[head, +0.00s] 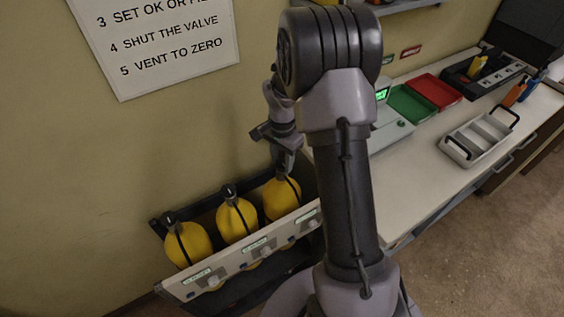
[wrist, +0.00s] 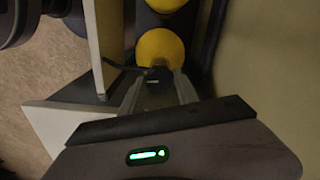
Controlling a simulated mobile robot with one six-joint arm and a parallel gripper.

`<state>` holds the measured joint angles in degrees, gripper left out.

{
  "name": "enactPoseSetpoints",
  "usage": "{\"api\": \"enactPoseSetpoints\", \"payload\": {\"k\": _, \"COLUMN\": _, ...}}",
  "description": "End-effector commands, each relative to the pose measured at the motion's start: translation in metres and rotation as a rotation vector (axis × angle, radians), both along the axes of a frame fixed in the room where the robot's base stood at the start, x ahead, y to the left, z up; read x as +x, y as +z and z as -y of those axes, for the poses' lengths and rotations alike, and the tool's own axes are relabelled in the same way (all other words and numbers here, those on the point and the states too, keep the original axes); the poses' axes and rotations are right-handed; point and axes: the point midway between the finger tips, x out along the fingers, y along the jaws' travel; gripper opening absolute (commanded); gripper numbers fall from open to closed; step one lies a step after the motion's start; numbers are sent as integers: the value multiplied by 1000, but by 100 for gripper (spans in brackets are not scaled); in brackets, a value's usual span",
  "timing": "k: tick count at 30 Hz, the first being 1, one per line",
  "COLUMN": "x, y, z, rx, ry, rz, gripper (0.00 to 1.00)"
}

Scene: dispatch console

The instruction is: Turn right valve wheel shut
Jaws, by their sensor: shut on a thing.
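Three yellow cylinders with black valve tops stand in a rack on the left of the head view. The right cylinder (head: 281,200) has my gripper (head: 284,168) over its top, pointing down. The right valve wheel is mostly hidden by the fingers in the head view. In the wrist view, my gripper (wrist: 157,85) has its two grey fingers on either side of the dark right valve wheel (wrist: 158,74), shut on it. The yellow top of the right cylinder (wrist: 160,47) shows just beyond. How far the wheel is turned cannot be told.
The middle cylinder (head: 237,219) and left cylinder (head: 188,244) stand close by. The rack's pale front panel (head: 240,258) carries labels and knobs. The wall is close behind. On the counter at right are a green tray (head: 411,104), a red tray (head: 436,91) and a grey caddy (head: 479,137).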

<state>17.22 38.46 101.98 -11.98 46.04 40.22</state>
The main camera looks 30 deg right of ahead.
Motion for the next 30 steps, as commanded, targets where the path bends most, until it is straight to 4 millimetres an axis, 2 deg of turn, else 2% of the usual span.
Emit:
{"api": "enactPoseSetpoints", "payload": {"k": 10, "x": 1, "y": 0, "z": 0, "rx": -1, "ry": -122, "rz": 3, "gripper": 0}}
{"api": "enactPoseSetpoints", "payload": {"k": 26, "x": 1, "y": 1, "z": 0, "rx": -1, "ry": -144, "rz": 3, "gripper": 0}}
{"api": "enactPoseSetpoints", "payload": {"k": 27, "x": 1, "y": 1, "z": 0, "rx": -1, "ry": -144, "rz": 3, "gripper": 41}}
{"api": "enactPoseSetpoints", "payload": {"k": 30, "x": 1, "y": 1, "z": 0, "rx": -1, "ry": -144, "rz": 3, "gripper": 59}}
